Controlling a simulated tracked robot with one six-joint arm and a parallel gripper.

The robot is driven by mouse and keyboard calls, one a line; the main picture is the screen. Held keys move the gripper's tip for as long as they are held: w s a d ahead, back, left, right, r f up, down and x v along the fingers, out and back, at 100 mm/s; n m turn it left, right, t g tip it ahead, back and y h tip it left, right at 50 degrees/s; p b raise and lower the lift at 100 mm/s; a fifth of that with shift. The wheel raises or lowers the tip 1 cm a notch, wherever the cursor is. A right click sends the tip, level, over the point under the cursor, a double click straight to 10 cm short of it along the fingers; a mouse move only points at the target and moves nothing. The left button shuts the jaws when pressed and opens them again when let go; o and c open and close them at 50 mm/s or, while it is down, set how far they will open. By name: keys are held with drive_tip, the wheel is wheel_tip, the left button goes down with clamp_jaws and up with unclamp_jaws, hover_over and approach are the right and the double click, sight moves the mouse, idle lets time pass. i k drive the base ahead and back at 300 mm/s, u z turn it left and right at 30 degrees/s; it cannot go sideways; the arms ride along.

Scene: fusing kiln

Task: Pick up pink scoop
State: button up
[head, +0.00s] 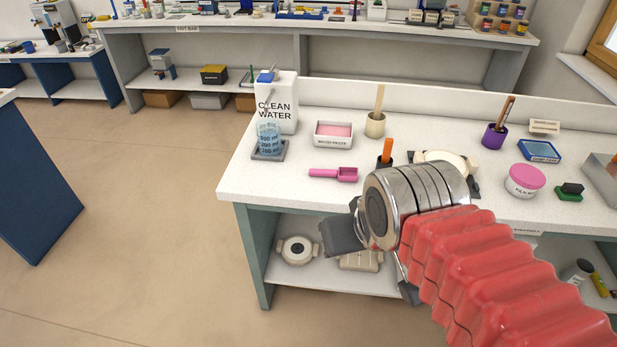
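The pink scoop (334,174) lies on the white speckled worktop (262,193) near its front edge, handle to the left and square cup to the right. My gripper (375,262) is in front of the worktop's edge, lower in the picture and right of the scoop. Its two dark fingers stand apart, with nothing seen between them. My wrist hides part of the gripper and the worktop's front edge. The scoop is clear of the gripper and fully in view.
Behind the scoop stand a pink-filled batch-paste tray (333,136), a measuring beaker (269,140) and a clean water container (281,103). An orange-handled tool (387,152) stands right of the scoop. Farther right are a purple cup (495,136) and a pink-lidded jar (526,181).

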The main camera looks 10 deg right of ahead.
sight(344, 174)
drive_tip(key=u, duration=0.35)
drive_tip(key=i, duration=1)
drive_tip(key=u, duration=0.05)
